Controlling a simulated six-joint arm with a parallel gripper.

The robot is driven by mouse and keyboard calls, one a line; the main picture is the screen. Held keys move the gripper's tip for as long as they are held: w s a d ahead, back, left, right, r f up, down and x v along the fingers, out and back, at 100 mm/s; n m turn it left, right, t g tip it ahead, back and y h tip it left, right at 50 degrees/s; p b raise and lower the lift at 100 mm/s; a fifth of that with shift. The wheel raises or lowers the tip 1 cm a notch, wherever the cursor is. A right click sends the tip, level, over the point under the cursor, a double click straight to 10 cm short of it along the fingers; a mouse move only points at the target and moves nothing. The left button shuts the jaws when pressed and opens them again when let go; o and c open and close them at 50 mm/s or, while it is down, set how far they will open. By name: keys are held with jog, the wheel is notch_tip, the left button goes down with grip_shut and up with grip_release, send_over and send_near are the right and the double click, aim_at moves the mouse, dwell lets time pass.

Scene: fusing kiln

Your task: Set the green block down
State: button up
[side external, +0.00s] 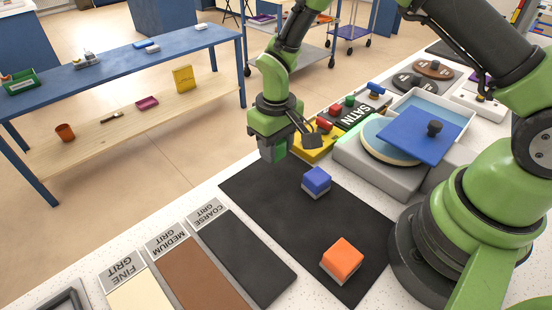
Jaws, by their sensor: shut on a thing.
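My gripper (272,146) hangs above the far left corner of the black mat (255,185), over the counter's edge. It is shut on the green block, which is mostly hidden by the gripper's own green body, with a grey-green part showing at the lower end. The held piece appears to be off the surface, but its exact height is hard to tell. A blue block (317,178) with a grey base sits on the black mat. An orange block (342,256) with a grey base sits nearer on the same mat.
Coarse, medium and fine grit strips (245,255) lie left of the mat. A yellow piece (313,149) and a SATIN label (357,119) stand behind it. A grey polishing unit with a blue lid (415,132) is at right. The mat around the blocks is clear.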

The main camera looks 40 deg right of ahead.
aim_at(276, 171)
jog(key=shift+f, duration=1.9)
jog(key=shift+f, duration=0.15)
jog(key=o, duration=0.9)
notch_tip(276, 171, up, 13)
jog(key=shift+f, duration=0.2)
